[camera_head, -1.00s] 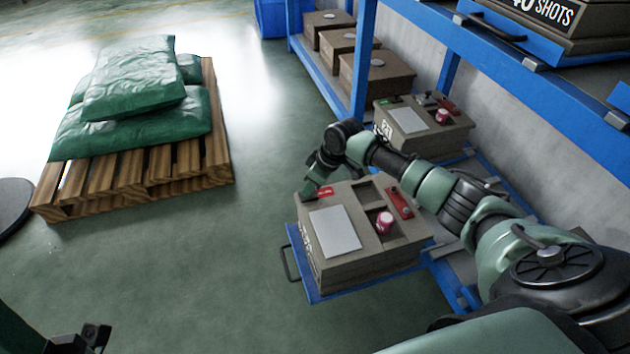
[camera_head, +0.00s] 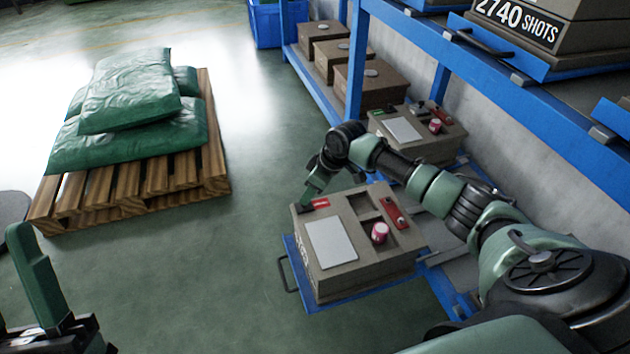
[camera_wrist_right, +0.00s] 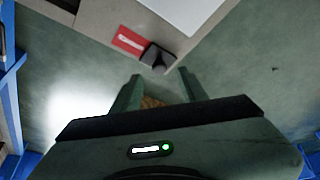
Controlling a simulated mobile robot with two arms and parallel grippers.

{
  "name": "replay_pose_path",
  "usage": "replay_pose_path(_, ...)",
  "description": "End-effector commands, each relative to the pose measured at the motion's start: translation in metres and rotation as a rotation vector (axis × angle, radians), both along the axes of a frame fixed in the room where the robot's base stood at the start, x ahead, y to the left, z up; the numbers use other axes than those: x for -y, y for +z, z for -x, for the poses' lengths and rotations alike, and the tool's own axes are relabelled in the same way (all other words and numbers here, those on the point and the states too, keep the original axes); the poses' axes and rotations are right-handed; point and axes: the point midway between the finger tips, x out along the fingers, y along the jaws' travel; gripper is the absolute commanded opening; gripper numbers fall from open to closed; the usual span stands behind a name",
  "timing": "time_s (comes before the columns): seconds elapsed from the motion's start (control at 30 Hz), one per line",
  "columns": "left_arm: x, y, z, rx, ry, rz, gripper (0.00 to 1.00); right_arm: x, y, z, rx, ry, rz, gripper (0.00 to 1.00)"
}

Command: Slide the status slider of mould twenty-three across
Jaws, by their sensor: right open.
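The grey-brown mould (camera_head: 372,262) sits on a blue pull-out tray at centre; the number on its side is not readable. Its status slider has a black knob (camera_head: 302,208) at the left end of a red strip (camera_head: 320,203). In the right wrist view, the knob (camera_wrist_right: 158,57) stands beside the red strip (camera_wrist_right: 130,41). My right gripper (camera_head: 308,197) is just at the mould's far left corner. Its open, empty fingers (camera_wrist_right: 158,80) point at the knob, with a small gap. My left gripper (camera_head: 45,300) is partly in view at lower left, with one finger clear.
The mould's top also carries a pale plate (camera_head: 331,243), a pink-red knob (camera_head: 380,232) and a red bar (camera_head: 394,212). A second similar mould (camera_head: 425,144) stands behind on the blue rack (camera_head: 357,60). A pallet (camera_head: 130,196) with green sacks (camera_head: 130,92) stands left. Floor between is clear.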

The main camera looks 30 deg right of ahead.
Motion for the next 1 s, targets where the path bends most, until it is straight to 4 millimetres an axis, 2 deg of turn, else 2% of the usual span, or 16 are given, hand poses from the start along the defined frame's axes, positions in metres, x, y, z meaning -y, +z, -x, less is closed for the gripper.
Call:
replay_pose_path(0.03, 0.002, -0.003, -0.009, -0.057, 0.004, -0.018, 0.45, 0.002, 0.008, 0.002, 0.000, 0.000, 0.001, 0.43)
replay_pose_path(0.2, 0.005, -0.027, -0.036, -0.236, 0.014, -0.072, 0.45, 0.005, 0.024, 0.007, 0.001, 0.001, 0.000, 0.43)
replay_pose_path(0.37, 0.007, -0.045, -0.050, -0.345, 0.019, -0.103, 0.45, 0.006, 0.031, 0.011, 0.000, 0.000, -0.001, 0.43)
replay_pose_path(0.57, 0.007, -0.053, -0.055, -0.389, 0.021, -0.115, 0.45, 0.007, 0.034, 0.012, -0.001, 0.001, -0.002, 0.43)
replay_pose_path(1.0, 0.008, -0.053, -0.055, -0.389, 0.021, -0.115, 0.45, 0.007, 0.034, 0.012, 0.000, 0.000, -0.001, 0.43)
